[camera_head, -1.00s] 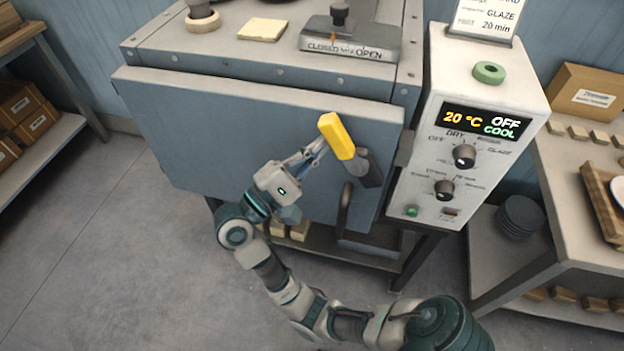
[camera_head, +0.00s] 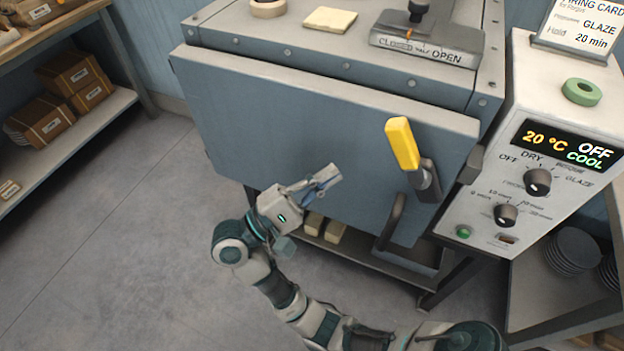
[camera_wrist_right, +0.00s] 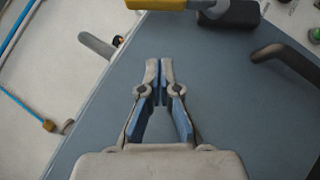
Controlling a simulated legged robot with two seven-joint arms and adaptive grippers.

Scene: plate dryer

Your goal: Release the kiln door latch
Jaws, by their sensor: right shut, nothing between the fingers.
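The latch handle (camera_head: 402,143) has a yellow grip on a dark mount, on the right part of the blue-grey kiln door (camera_head: 290,130). It stands nearly upright, its top leaning left. My right gripper (camera_head: 330,175) is in front of the door, left of the handle and a little lower, apart from it. Its fingers (camera_wrist_right: 160,66) are together and empty in the right wrist view. There the yellow handle (camera_wrist_right: 156,4) is cut off at the top edge, ahead of the fingertips. Whether the door is fully closed I cannot tell. My left gripper is not in view.
A dark door pull (camera_head: 391,228) sticks out below the latch. The control box (camera_head: 540,190), reading 20 °C OFF, stands at the right. A slider plate (camera_head: 430,45) is on the kiln top. A shelf with boxes (camera_head: 75,75) is at the left. The floor between is clear.

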